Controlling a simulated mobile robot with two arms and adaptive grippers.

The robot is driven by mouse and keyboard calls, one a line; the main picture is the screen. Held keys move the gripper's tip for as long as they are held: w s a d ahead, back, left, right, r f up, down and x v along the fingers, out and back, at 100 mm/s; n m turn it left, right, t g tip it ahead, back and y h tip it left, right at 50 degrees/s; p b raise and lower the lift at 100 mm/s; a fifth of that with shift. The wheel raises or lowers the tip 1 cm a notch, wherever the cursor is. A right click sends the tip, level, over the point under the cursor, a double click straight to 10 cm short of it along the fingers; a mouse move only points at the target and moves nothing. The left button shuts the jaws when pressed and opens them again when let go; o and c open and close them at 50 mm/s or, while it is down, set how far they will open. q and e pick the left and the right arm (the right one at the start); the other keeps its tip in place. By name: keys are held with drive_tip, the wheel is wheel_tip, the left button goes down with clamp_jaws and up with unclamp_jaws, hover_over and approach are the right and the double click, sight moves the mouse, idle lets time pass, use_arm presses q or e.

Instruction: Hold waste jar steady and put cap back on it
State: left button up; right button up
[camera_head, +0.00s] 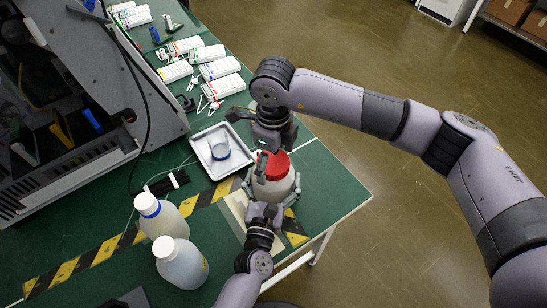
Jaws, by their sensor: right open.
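The waste jar (273,188), pale and round, stands upright near the table's right corner. The red cap (278,165) sits at the jar's top; whether it is fully seated cannot be told from above. My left gripper (272,190) reaches in from the front, with a finger on each side of the jar's body, closed around it. My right gripper (270,153) points down from above, open at the cap, with a dark finger in front of the cap's left side. Its other fingertip is mostly hidden.
Two white-capped bottles (163,218) (182,264) stand front left. A large machine (130,60) fills the left. Striped tape (100,251) crosses the table.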

drive_tip(key=shift+r, duration=0.1)
wheel_tip(320, 180, up, 12)
idle(0.7)
use_arm(q)
drive_tip(key=o, duration=2.1)
drive_tip(key=s, duration=0.4)
drive_tip(key=s+a, duration=0.1)
drive_tip(key=s, duration=0.3)
drive_tip(key=s+a, duration=0.1)
drive_tip(key=s, duration=0.2)
drive_tip(key=shift+s+a, duration=0.15)
drive_tip(key=shift+s, duration=0.25)
